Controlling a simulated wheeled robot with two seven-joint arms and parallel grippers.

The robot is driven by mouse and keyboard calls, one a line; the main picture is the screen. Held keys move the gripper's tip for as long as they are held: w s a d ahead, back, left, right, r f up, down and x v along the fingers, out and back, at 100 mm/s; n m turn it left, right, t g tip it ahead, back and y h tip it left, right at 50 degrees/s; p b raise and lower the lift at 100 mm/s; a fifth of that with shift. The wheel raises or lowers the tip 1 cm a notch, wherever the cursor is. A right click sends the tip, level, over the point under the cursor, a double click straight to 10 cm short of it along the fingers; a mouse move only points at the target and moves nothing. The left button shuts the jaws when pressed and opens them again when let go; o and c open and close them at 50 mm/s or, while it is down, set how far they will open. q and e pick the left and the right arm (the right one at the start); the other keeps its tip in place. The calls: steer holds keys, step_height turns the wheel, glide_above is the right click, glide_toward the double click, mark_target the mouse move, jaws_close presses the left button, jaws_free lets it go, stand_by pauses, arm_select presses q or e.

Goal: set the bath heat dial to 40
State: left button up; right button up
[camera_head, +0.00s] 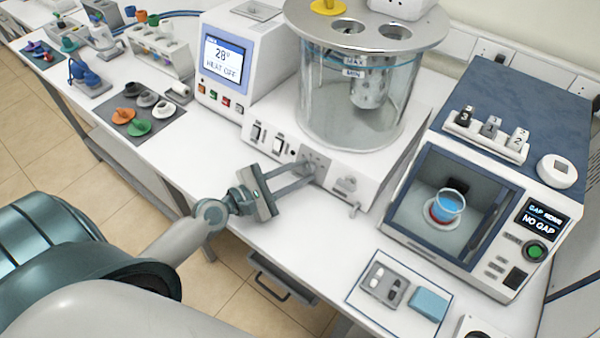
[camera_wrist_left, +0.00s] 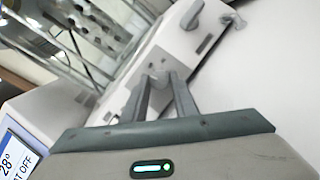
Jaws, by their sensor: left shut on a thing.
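The bath is a clear glass vessel (camera_head: 345,115) with a metal lid on a white base (camera_head: 262,118). The heat dial is on the front of this base, mostly hidden by my fingers; a grey knob (camera_wrist_left: 158,79) shows between the fingertips in the left wrist view. My left gripper (camera_head: 312,170) is shut on the dial, its fingers reaching to the base front from the lower left; it also shows in the left wrist view (camera_wrist_left: 160,88). The dial's setting is not readable. The display (camera_head: 224,62) reads 28° and HEAT OFF. My right gripper is not in view.
Two rocker switches (camera_head: 267,138) are left of the dial and a tap (camera_head: 348,187) is right of it. A blue-topped instrument (camera_head: 450,225) reading NO GAP stands to the right. A grey mat (camera_head: 163,125) with coloured pieces lies left.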

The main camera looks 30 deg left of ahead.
arm_select(q)
steer(key=m+g, duration=0.1)
steer(key=m, duration=0.1)
steer(key=m+g+h+p, duration=0.1)
steer(key=m, duration=0.1)
steer(key=shift+w+a+r, duration=0.15)
steer(key=shift+r, duration=0.2)
steer(key=shift+m+g+p, duration=0.7)
steer(key=shift+m+p, duration=0.2)
steer(key=shift+m, duration=0.8)
steer(key=o, duration=1)
steer(key=shift+o, duration=0.2)
steer(key=shift+f, duration=0.1)
